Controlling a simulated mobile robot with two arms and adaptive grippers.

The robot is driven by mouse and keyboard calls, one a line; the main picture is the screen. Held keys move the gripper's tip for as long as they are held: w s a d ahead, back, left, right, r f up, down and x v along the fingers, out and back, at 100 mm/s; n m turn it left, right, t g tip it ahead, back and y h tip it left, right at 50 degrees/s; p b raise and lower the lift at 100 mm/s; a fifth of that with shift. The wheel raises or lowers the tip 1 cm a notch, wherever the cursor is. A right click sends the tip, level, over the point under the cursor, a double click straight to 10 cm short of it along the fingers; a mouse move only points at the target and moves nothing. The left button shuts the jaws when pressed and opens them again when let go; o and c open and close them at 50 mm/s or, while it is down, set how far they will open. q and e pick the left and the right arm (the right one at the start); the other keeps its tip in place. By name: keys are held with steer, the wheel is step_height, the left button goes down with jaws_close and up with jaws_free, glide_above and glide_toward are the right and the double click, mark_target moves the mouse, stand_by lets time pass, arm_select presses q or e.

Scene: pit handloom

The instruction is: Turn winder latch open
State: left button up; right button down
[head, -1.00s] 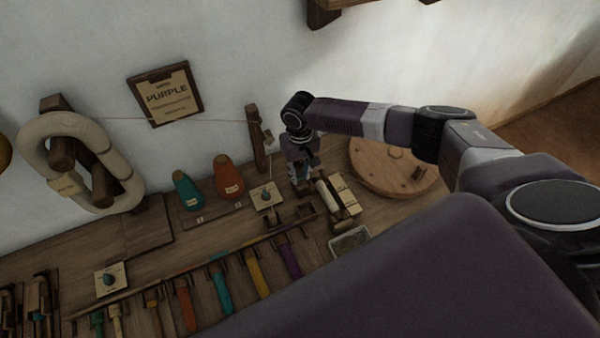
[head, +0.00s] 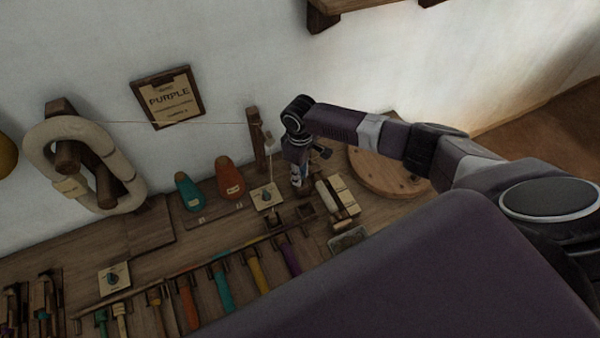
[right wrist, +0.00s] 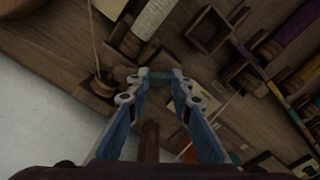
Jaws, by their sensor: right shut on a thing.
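My right gripper (head: 298,184) points down at the wooden bench, just right of the upright wooden post (head: 261,145). In the right wrist view its blue-grey fingers (right wrist: 160,80) are closed onto a small dark greenish piece (right wrist: 160,77) between the tips, which appears to be the winder latch. In the head view the gripper hides this piece. A cream wound bobbin (head: 328,198) lies just right of the gripper; it also shows in the right wrist view (right wrist: 152,17). My left gripper is not in view.
Teal (head: 188,191) and orange (head: 229,178) cones stand to the left. A round wooden disc (head: 375,180) lies behind my right arm. A small tray (head: 347,242) and a rack of several coloured bobbins (head: 221,287) are in front. A cream skein (head: 42,165) hangs far left.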

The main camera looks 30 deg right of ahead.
steer(key=n, duration=0.5)
steer(key=shift+n, duration=0.3)
steer(key=n, duration=0.4)
steer(key=shift+w+r+n, duration=0.1)
steer(key=shift+n, duration=0.6)
steer(key=c, duration=1.7)
jaws_free()
step_height(320, 180, up, 12)
